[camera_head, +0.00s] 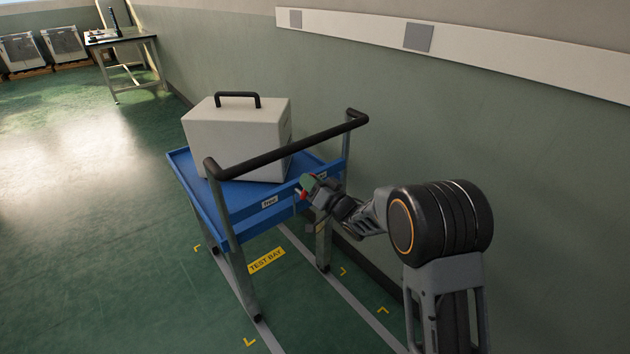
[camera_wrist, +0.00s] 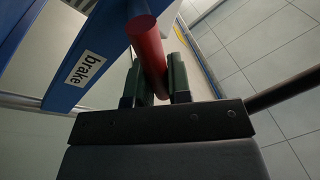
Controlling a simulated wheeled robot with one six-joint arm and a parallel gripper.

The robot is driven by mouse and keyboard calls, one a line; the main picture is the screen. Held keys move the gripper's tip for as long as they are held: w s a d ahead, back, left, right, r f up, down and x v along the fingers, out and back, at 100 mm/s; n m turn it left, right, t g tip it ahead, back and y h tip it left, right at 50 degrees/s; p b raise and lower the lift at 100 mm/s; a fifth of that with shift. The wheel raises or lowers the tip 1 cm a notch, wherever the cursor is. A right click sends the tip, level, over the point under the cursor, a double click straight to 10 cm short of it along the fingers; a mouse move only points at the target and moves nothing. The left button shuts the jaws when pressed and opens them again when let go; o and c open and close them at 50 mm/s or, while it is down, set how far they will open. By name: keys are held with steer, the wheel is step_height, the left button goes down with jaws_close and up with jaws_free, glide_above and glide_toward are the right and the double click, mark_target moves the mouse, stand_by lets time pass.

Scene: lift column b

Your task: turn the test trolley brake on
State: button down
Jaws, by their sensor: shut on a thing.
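The test trolley (camera_head: 235,225) is blue with grey legs and a black push handle (camera_head: 290,147). It stands beside the wall, over the yellow floor label. A red brake lever (camera_wrist: 147,50) sticks out from the trolley's blue edge, near a white "brake" label (camera_wrist: 85,68). In the head view the red lever (camera_head: 303,195) is small and partly hidden by my gripper (camera_head: 308,189). In the wrist view my gripper (camera_wrist: 157,85) is shut on the red lever, with one dark green finger on each side.
A white case (camera_head: 240,135) with a black handle sits on the trolley top. The wall (camera_head: 530,150) runs close along the right. A workbench (camera_head: 125,45) stands at the far left back. The green floor (camera_head: 90,220) on the left is clear.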

steer(key=shift+r, duration=0.15)
steer(key=c, duration=1.3)
jaws_free()
steer(key=shift+a, duration=0.15)
steer(key=shift+o, duration=1.2)
steer(key=shift+w, duration=0.1)
steer(key=shift+d, duration=0.25)
steer(key=p+v, duration=0.1)
steer(key=v, duration=1.2)
steer(key=shift+s+d+f, duration=0.15)
steer(key=shift+s+f, duration=0.1)
steer(key=shift+s, duration=0.05)
